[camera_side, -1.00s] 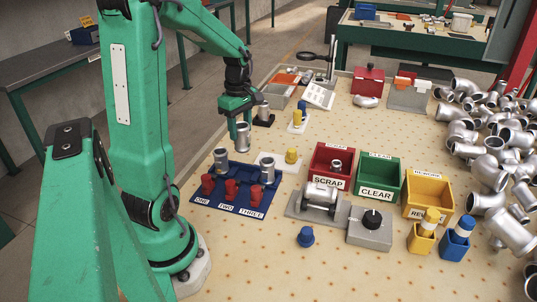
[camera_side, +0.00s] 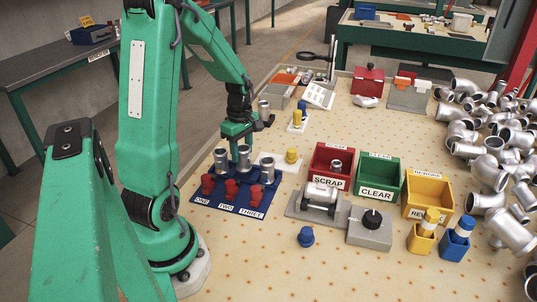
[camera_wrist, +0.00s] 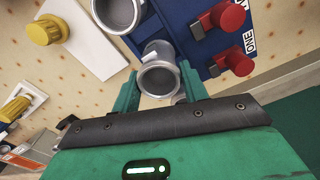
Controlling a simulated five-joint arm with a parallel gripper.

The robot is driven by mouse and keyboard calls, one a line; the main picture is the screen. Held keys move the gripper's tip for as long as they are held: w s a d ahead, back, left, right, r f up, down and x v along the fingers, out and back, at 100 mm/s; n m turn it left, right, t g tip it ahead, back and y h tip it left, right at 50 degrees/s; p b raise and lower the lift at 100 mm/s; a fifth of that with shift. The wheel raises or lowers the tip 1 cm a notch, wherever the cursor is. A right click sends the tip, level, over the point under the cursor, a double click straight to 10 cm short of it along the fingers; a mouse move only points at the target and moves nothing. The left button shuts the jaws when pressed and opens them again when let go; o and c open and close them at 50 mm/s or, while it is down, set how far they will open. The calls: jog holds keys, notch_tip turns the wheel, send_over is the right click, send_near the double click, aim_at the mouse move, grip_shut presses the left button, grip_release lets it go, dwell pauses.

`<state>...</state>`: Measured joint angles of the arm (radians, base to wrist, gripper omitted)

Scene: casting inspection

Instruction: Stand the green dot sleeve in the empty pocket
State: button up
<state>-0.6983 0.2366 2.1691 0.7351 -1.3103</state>
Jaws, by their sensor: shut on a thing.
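My gripper (camera_side: 237,131) is shut on a grey metal sleeve (camera_side: 244,151). In the wrist view the fingers (camera_wrist: 159,88) sit either side of the sleeve (camera_wrist: 160,79), whose open end faces the camera. It is over or at the blue fixture (camera_wrist: 190,14) labelled ONE, TWO, THREE, which also shows in the side view (camera_side: 225,203). I cannot tell whether its bottom touches a pocket. Other sleeves stand at the fixture's left (camera_side: 221,160) and right (camera_side: 267,170). No green dot shows, and the pocket under the held sleeve is hidden.
Red clamps (camera_side: 231,188) line the fixture's front. A white plate with a yellow knob (camera_side: 292,156) is right behind it. A grey cradle (camera_side: 319,203), red scrap bin (camera_side: 331,167) and green clear bin (camera_side: 379,178) stand to the right. Piled pipe fittings (camera_side: 490,140) fill the far right.

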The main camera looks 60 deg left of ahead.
jog(key=shift+f, duration=1.2)
jog(key=shift+f, duration=0.1)
jog(key=o, duration=1.2)
jog(key=shift+o, duration=0.2)
notch_tip(320, 180, up, 12)
